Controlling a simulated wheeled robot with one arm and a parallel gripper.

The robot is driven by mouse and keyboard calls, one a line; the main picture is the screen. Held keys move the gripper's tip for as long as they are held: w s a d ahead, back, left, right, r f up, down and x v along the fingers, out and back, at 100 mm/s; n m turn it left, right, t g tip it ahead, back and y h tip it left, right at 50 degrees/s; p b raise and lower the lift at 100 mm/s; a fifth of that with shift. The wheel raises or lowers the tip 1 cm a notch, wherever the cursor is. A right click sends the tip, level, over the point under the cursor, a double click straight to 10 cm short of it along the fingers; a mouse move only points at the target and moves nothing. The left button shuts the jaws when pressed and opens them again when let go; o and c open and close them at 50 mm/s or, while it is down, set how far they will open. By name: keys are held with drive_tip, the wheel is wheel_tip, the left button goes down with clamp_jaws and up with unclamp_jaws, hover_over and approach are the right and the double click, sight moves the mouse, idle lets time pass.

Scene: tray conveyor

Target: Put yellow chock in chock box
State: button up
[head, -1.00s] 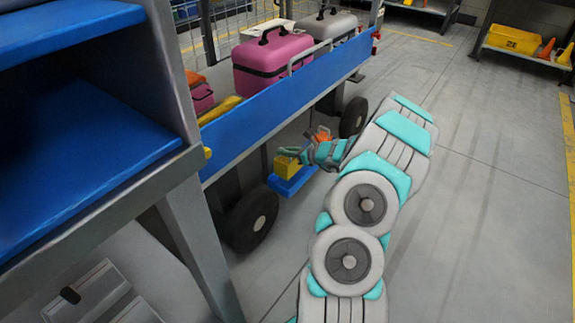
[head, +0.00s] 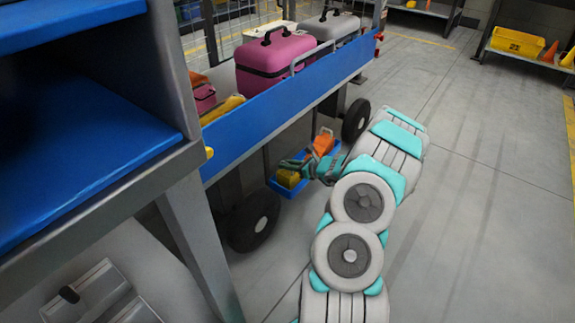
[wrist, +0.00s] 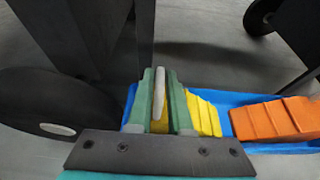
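The yellow chock (head: 288,178) is low inside the near end of the blue chock box (head: 277,187), on the floor beside the cart. Its stepped side shows in the wrist view (wrist: 205,115), right of my fingers, in the box (wrist: 225,123). My gripper (head: 291,163) is right over the chock. In the wrist view its two green fingers (wrist: 161,95) stand a small gap apart, with some yellow showing low between them. Whether they still press on the chock is unclear. An orange chock (head: 323,143) lies at the box's other end, also in the wrist view (wrist: 275,119).
The blue-sided cart (head: 290,93) carries a pink case (head: 275,60) and a grey case (head: 335,30). Its wheels (head: 253,220) and (head: 356,119) stand close to the box. A blue shelf unit (head: 80,140) is at left. Open floor lies to the right.

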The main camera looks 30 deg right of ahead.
drive_tip(key=o, duration=0.3)
drive_tip(key=shift+o, duration=0.2)
drive_tip(key=shift+r, duration=0.1)
drive_tip(key=p+v, duration=0.1)
drive_tip(key=v, duration=1.1)
